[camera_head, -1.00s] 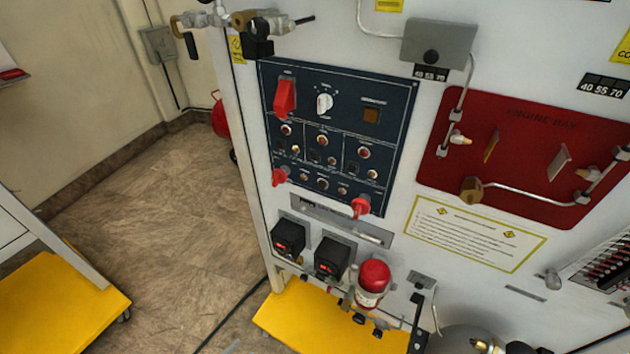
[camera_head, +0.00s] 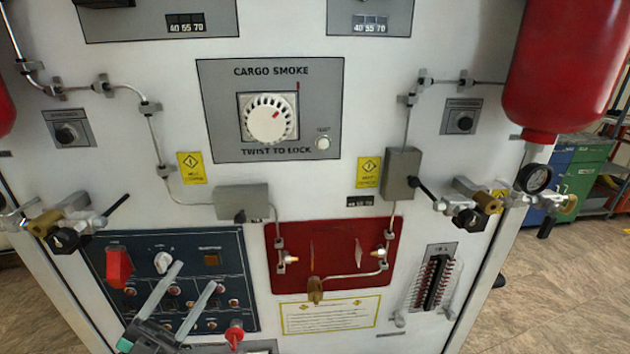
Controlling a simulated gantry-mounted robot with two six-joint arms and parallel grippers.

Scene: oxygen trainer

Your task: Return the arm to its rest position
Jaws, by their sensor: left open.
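My left gripper (camera_head: 195,274) shows at the bottom left, with its two pale, long fingers spread apart and nothing visible between them. It appears in front of the dark blue control panel (camera_head: 228,262). The fingers cover part of the panel's lower switches. I cannot tell how far the fingertips are from the panel face. The rest of the left arm is cut off by the bottom edge. My right gripper is out of view.
A red switch guard (camera_head: 119,267) and a red knob (camera_head: 235,334) stick out near the gripper. Valve fittings (camera_head: 70,222) project at left, and more (camera_head: 475,205) at right. A red cylinder (camera_head: 562,65) hangs at upper right. Open floor (camera_head: 560,280) lies right of the trainer.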

